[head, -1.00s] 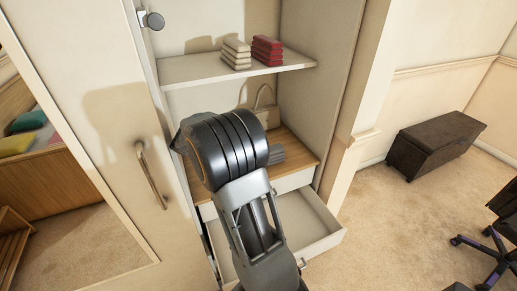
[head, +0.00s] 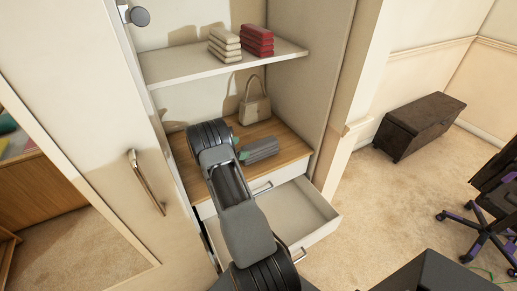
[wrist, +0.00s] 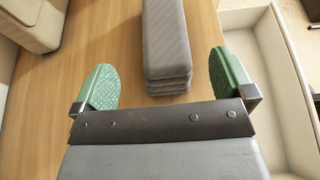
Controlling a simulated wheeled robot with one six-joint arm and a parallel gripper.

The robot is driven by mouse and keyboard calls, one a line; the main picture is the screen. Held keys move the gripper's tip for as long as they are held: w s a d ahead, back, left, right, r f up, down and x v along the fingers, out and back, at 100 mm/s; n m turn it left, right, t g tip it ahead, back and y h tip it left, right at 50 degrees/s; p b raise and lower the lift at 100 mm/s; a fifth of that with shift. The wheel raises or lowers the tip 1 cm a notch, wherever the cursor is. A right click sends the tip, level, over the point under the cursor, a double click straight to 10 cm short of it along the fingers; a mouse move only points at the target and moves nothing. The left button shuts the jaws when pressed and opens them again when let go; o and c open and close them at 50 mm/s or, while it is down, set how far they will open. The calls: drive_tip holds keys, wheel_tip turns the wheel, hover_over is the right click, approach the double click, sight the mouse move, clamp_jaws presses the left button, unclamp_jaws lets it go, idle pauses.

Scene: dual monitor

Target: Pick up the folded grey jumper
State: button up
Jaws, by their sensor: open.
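The folded grey jumper (head: 259,150) lies as a narrow ribbed stack on the wooden wardrobe shelf. In the wrist view the jumper (wrist: 166,38) runs away from my gripper, with its layered near end facing me. My gripper (wrist: 163,78) is open, with one green finger on each side of that near end and a visible gap on both sides. I cannot tell whether the fingers are level with the jumper or above it. In the head view my gripper (head: 239,147) is at the left end of the jumper, partly hidden by my arm.
A beige handbag (head: 255,108) stands behind the jumper. Beige folded clothes (head: 224,44) and red folded clothes (head: 257,40) sit on the upper shelf (head: 180,68). An open white drawer (head: 300,210) juts out below. The wardrobe door (head: 90,110) stands at left.

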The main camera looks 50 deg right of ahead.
sight(247, 147)
drive_tip(key=shift+p+x, duration=0.5)
drive_tip(key=shift+x, duration=1.5)
drive_tip(key=c, duration=1.1)
drive_tip(key=shift+w+r, duration=0.1)
